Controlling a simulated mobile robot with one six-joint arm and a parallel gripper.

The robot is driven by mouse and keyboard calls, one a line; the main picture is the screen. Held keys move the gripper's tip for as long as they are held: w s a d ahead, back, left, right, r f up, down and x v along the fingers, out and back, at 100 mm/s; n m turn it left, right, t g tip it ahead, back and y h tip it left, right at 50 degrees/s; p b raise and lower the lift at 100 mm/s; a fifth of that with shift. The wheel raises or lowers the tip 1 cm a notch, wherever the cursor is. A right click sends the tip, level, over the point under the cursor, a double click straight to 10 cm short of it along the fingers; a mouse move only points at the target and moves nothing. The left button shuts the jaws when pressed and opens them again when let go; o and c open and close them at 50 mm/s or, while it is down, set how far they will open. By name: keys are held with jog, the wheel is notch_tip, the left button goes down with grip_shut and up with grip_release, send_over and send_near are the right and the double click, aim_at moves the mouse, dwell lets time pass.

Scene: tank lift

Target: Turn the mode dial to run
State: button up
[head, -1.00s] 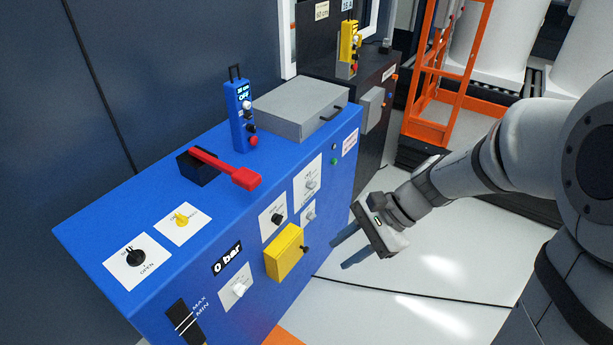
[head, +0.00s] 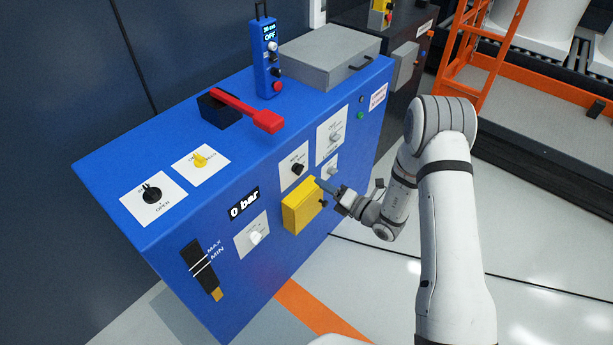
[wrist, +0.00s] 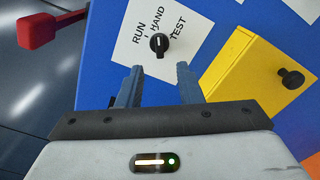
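The mode dial (head: 297,169) is a small black knob on a white plate on the blue cabinet's front. In the wrist view the dial (wrist: 159,43) sits among the words RUN, HAND and TEST, with a light mark on it. The mark seems to point near HAND, but it is small. My gripper (head: 323,186) is at the cabinet front, just right of and below the dial in the head view. In the wrist view my gripper (wrist: 160,68) is open and empty, its fingertips just short of the dial and either side of it. Contact is not visible.
A yellow box (head: 303,208) with a black knob juts out below the dial, close to my gripper; it also shows in the wrist view (wrist: 250,75). A red lever (head: 250,112) sits on the cabinet top (head: 150,155). Open floor lies right of the cabinet.

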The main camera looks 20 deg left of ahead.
aim_at(298, 169)
jog(key=x, duration=0.7)
jog(key=shift+w+a, duration=0.1)
jog(key=shift+a, duration=0.15)
